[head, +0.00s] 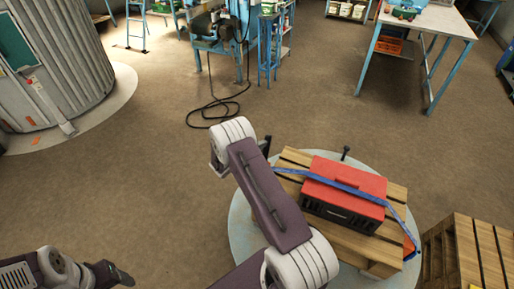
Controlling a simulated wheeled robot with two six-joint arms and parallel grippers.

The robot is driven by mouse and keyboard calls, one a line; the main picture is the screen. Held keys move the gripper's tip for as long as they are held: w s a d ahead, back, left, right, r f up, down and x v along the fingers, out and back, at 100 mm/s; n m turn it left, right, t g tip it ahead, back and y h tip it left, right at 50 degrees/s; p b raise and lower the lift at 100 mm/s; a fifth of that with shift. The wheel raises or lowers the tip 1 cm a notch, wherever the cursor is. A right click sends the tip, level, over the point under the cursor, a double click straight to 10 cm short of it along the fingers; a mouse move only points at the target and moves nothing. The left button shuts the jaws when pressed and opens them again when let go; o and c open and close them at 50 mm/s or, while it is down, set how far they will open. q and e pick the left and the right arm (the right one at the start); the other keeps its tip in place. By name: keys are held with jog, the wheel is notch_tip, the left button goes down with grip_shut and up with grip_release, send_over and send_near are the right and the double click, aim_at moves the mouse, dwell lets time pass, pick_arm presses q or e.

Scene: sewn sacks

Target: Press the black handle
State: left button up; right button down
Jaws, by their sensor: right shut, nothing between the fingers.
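A black handle (345,153) with a small knob stands up just behind the red-lidded box, at the far edge of the pallet. My right arm reaches up in the middle of the head view, and its dark gripper (266,147) shows partly past the wrist, to the left of the handle and apart from it. The right gripper is shut and empty. My left gripper (118,276) is low at the bottom left, far from the handle; whether its fingers are open cannot be told.
The red-lidded box (348,178) lies on a wooden pallet (392,235) with a blue strap (335,184) across it. The pallet rests on a round grey platform (240,230). Another wooden pallet stack (465,245) stands at right. The floor at left is clear.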

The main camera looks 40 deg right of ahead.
jog(key=shift+w+d+r+y, duration=0.1)
jog(key=shift+w+d+y, duration=0.2)
jog(key=shift+d+y, duration=0.25)
pick_arm(q)
jog(key=shift+r, duration=0.45)
pick_arm(e)
jog(key=shift+w+d, duration=0.2)
jog(key=shift+d, duration=0.3)
pick_arm(q)
jog(key=shift+a, duration=0.1)
pick_arm(e)
jog(key=shift+a+r+p, duration=0.15)
jog(key=shift+a+p, duration=0.05)
jog(key=shift+p, duration=0.25)
pick_arm(q)
jog(key=shift+s+a+r+p, duration=0.25)
jog(key=shift+r+p, duration=0.15)
jog(key=shift+r, duration=0.15)
jog(key=shift+s+a+r+p, duration=0.1)
jog(key=shift+s+r+p, duration=0.1)
jog(key=shift+r+p, duration=0.25)
pick_arm(e)
jog(key=v, duration=1.3)
jog(key=shift+w+a+r, duration=0.15)
jog(key=shift+a+r, duration=0.1)
jog(key=shift+r, duration=0.1)
pick_arm(q)
jog(key=shift+r, duration=0.1)
